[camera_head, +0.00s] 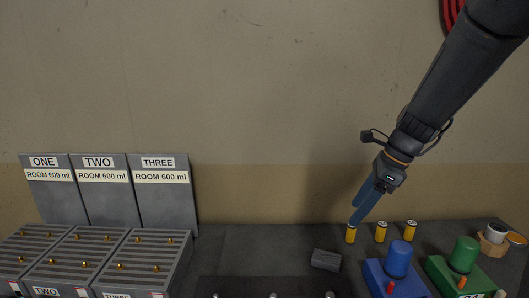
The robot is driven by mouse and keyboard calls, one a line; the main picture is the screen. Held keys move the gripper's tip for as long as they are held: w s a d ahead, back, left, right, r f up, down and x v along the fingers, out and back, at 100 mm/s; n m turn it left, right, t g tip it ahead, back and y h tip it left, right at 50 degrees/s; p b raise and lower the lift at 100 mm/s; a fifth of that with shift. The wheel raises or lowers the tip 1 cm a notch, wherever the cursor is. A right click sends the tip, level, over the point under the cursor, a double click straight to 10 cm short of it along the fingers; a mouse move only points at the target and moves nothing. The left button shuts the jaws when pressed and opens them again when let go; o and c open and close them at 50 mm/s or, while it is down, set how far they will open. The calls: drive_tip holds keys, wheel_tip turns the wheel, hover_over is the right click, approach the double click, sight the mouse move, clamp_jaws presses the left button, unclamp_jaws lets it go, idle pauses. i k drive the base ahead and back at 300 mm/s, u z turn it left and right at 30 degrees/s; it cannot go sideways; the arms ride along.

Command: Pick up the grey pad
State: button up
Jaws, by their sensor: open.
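The grey pad (326,260) is a small dark grey block lying on the dark bench top, right of the middle. My gripper (357,209) has blue fingers and comes down from the upper right. It is open and appears empty, above and to the right of the pad in the picture. Its fingertips overlap the top of a small yellow cylinder (350,235); I cannot tell whether they touch it. The pad is in plain view and apart from the gripper.
Two more yellow cylinders (381,233) (410,231) stand to the right. A blue drum (398,260) and a green drum (464,256) stand on matching bases at right. Slatted grey racks (145,260) with signs fill the left.

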sight(330, 260)
drive_tip(key=k, duration=1)
